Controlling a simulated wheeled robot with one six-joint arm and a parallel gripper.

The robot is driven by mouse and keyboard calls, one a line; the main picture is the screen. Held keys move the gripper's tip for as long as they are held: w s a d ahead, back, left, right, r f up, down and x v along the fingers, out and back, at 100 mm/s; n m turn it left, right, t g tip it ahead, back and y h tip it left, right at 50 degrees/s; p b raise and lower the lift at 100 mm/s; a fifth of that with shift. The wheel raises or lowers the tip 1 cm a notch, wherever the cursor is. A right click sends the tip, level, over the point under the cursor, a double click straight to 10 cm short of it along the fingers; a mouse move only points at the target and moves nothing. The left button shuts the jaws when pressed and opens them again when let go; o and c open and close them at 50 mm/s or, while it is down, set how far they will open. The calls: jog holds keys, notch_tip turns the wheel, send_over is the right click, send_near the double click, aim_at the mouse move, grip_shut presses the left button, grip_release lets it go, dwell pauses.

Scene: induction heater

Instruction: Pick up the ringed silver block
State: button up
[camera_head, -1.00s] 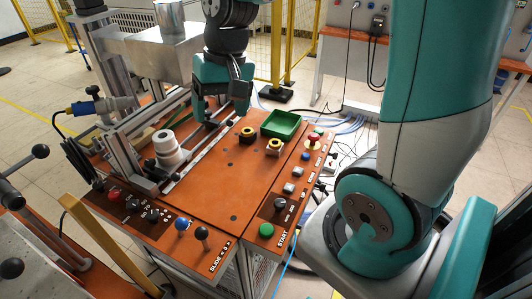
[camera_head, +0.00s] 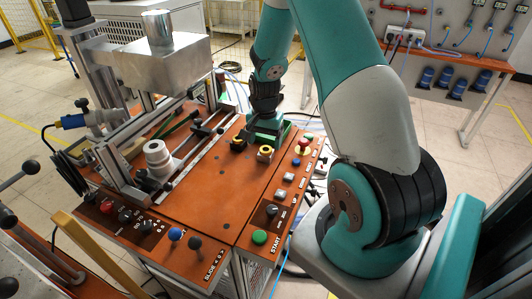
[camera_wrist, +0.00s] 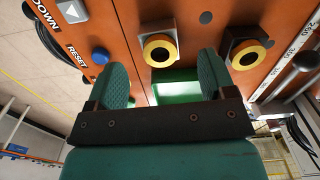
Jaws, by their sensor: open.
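The silver block (camera_wrist: 157,31) with a yellow ring sits on the orange panel. In the wrist view it appears beyond my open fingers, within the gap between them in the picture. In the head view the same ringed block (camera_head: 265,153) lies just in front of my gripper (camera_head: 264,128). A darker ringed block (camera_wrist: 245,50) stands to its right in the wrist view, and to its left in the head view (camera_head: 238,143). My gripper (camera_wrist: 164,80) is open and empty, over the green tray.
The green tray (camera_wrist: 178,84) shows between my fingers in the wrist view. A blue reset button (camera_wrist: 100,56) is beside the left finger. A white stepped cylinder (camera_head: 158,158) stands on the left. The orange panel in front of the blocks is clear (camera_head: 205,195).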

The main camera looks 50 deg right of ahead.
aim_at(266, 149)
jog(key=shift+d+f+p, duration=0.15)
jog(key=shift+f+p, duration=0.4)
jog(key=shift+f, duration=0.85)
jog(key=shift+d+f+p, duration=0.15)
jog(key=shift+f+p, duration=0.4)
jog(key=shift+f, duration=0.85)
jog(key=shift+w, duration=0.1)
jog(key=c, duration=1.1)
notch_tip(266, 149, up, 20)
jog(key=b, duration=0.3)
jog(key=shift+b, duration=0.35)
